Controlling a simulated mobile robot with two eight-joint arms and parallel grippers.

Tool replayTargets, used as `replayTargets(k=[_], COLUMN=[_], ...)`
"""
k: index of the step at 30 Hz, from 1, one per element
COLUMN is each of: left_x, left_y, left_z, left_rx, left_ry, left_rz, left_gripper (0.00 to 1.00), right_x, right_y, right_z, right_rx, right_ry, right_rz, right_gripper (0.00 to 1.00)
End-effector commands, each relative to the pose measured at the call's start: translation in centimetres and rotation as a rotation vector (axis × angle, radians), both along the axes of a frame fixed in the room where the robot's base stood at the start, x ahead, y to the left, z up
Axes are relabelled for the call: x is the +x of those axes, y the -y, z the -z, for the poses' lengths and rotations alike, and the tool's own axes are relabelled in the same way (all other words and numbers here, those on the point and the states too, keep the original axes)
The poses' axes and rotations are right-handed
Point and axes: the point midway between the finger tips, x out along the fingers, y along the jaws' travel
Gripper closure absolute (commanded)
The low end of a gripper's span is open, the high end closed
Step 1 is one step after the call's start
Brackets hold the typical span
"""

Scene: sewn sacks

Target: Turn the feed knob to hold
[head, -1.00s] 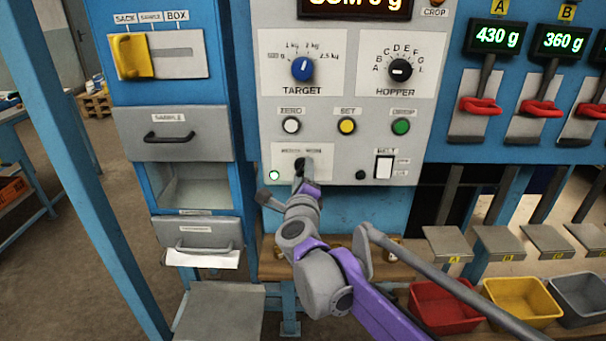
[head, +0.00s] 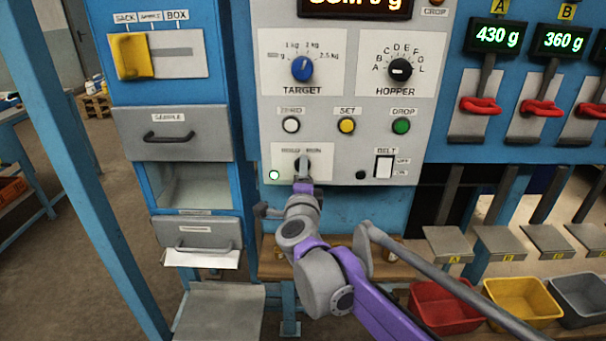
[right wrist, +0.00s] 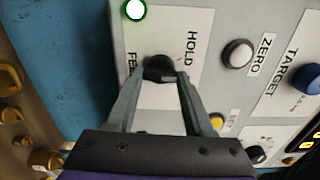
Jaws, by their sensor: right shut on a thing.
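The black feed knob (right wrist: 158,65) sits on a pale plate low on the grey control panel. In the right wrist view it lies between my fingertips, with the HOLD label (right wrist: 192,47) to its right and a partly covered label to its left. My right gripper (right wrist: 160,77) is shut on the knob. In the head view my right gripper (head: 303,167) covers most of the knob, so its pointer direction cannot be told. My left gripper is not in view.
A lit green lamp (head: 274,175) is left of the knob. White, yellow and green buttons (head: 401,126) sit above, and the belt switch (head: 384,167) is to the right. A grey drawer (head: 172,134) stands left. Red, yellow and grey bins (head: 522,301) are lower right.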

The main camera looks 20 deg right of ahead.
Motion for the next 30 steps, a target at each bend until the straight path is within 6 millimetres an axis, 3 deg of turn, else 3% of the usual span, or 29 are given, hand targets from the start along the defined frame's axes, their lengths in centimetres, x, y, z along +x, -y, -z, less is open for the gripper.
replayTargets(k=[15,30], left_x=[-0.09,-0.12], left_y=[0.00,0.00], left_z=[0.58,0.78], left_rx=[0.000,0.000], left_ry=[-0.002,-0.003], left_rz=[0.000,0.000], left_gripper=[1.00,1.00], right_x=[-0.02,-0.02], right_y=[0.00,-0.02], right_z=[-0.06,-0.12], right_rx=[-0.414,-0.564], right_ry=[-0.119,-0.162], right_rz=[0.001,0.001], right_gripper=[1.00,1.00])
